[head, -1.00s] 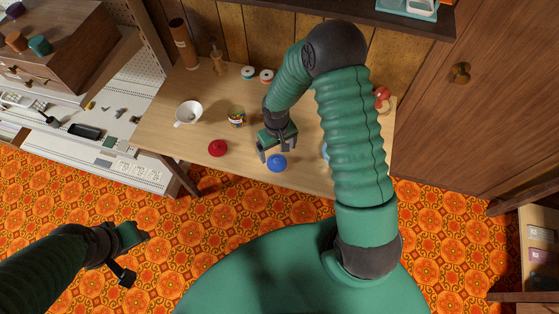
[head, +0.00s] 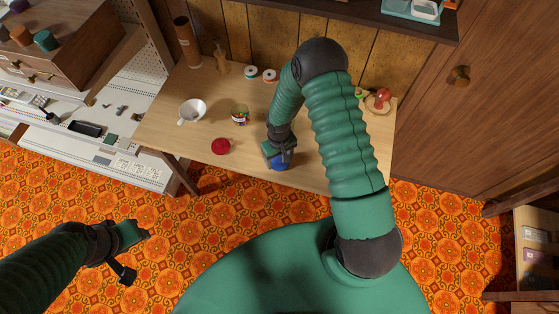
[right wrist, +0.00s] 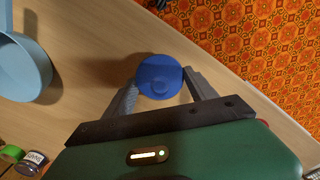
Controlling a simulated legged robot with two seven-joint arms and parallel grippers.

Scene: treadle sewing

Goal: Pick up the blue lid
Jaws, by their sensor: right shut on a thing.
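The blue lid (head: 279,163) is on the wooden table near its front edge, partly hidden by my right gripper in the head view. In the right wrist view the round blue lid (right wrist: 159,77) sits between the two fingers. My right gripper (head: 281,157) is shut on the lid; it also shows in the right wrist view (right wrist: 160,88). I cannot tell whether the lid is clear of the table. My left gripper (head: 136,256) is empty over the floor at lower left, its fingers apart.
On the table (head: 215,90) a red lid (head: 221,146), a white cup (head: 192,111) and a small patterned jar (head: 240,115) stand left of my right gripper. A light blue pan (right wrist: 20,65) shows in the right wrist view. A red-topped item (head: 382,96) stands at the table's right.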

